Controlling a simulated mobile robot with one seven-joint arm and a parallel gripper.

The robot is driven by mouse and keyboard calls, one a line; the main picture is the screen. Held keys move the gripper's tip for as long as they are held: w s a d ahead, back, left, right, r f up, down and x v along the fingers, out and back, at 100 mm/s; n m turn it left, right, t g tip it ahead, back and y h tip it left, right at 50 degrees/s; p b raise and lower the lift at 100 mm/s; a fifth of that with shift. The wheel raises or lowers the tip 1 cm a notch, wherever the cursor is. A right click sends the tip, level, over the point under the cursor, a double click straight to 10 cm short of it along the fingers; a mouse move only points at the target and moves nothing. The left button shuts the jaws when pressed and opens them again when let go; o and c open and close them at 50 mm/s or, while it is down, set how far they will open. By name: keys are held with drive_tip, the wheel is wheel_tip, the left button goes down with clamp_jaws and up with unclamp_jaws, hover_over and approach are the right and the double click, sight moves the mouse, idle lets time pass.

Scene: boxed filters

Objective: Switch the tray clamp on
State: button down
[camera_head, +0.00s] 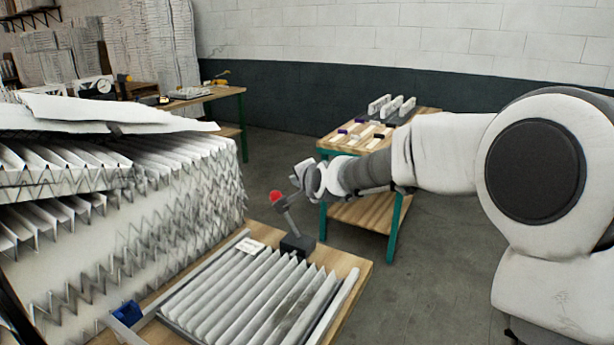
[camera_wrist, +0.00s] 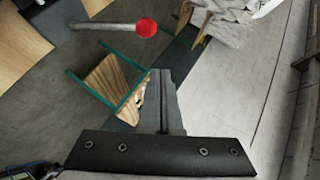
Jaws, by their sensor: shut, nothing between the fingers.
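The clamp lever, with a red round knob (camera_head: 275,198) on a grey rod, rises from a dark base (camera_head: 297,246) at the far edge of the tray (camera_head: 346,290). The lever leans to the left in the head view. The red knob also shows in the wrist view (camera_wrist: 146,28), its rod running left. A white pleated filter (camera_head: 240,300) lies in the tray. My gripper (camera_head: 299,172) is shut and empty, just right of and above the knob in the head view. In the wrist view, its fingertips (camera_wrist: 161,73) show apart from the knob.
A small white label (camera_head: 250,246) lies by the tray's back. Tall stacks of pleated filters (camera_head: 120,190) stand left. A blue part (camera_head: 127,313) sits at the tray's left. A green-legged table (camera_head: 390,208) with small parts stands behind my gripper. Open floor (camera_head: 420,290) lies right.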

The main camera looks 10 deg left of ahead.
drive_tip(key=r+v, duration=0.1)
drive_tip(key=v, duration=0.5)
drive_tip(key=shift+s+a, duration=0.15)
drive_tip(key=shift+a, duration=0.05)
drive_tip(key=shift+r, duration=0.15)
